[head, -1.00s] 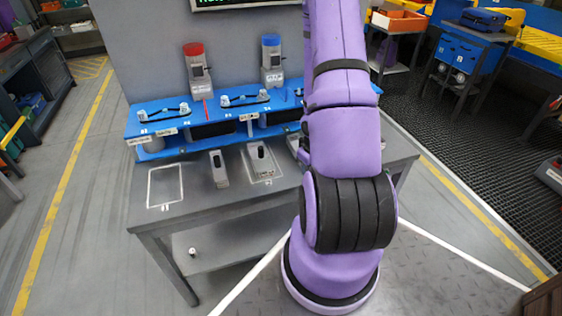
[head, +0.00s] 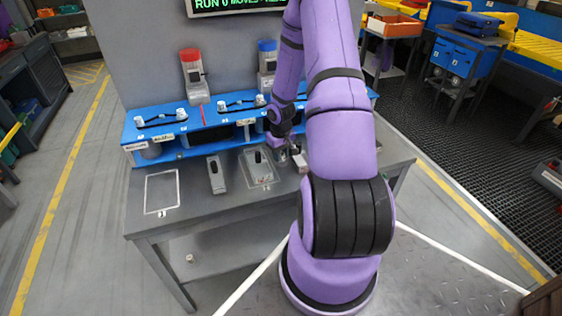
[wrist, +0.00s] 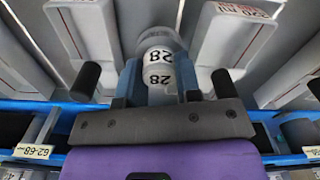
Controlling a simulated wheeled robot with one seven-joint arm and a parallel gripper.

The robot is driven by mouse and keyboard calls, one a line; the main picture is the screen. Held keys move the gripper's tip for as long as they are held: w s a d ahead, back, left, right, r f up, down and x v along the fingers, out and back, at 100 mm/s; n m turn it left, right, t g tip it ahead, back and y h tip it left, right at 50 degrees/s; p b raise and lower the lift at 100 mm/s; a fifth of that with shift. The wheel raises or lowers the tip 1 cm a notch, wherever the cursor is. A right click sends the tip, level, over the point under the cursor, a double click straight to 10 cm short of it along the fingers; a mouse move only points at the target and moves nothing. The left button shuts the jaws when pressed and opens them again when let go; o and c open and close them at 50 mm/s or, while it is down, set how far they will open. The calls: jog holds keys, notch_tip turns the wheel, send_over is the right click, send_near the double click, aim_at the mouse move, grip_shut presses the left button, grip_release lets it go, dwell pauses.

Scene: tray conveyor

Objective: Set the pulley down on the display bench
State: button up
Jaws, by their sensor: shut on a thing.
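The pulley (wrist: 158,57) is a pale grey round piece marked 28, seen in the wrist view. My gripper (wrist: 159,82) is shut on it, with a blue finger on each side. In the head view my gripper (head: 284,134) is low over the right part of the grey bench (head: 225,210), beside its blue raised shelf. The pulley cannot be made out clearly there. Whether it touches anything below is not clear. An empty white-outlined rectangle (head: 162,191) is on the bench's left end.
Two grey fixtures with dark knobs, one narrow (head: 216,175) and one on a plate (head: 259,167), stand on the bench. The blue shelf (head: 150,120) carries belts on pegs. A red-topped post (head: 193,75) and a blue-topped post (head: 267,62) rise behind it.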

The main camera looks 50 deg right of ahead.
jog(key=shift+f, duration=1.75)
jog(key=shift+f, duration=0.1)
jog(key=o, duration=1)
jog(key=shift+c, duration=0.2)
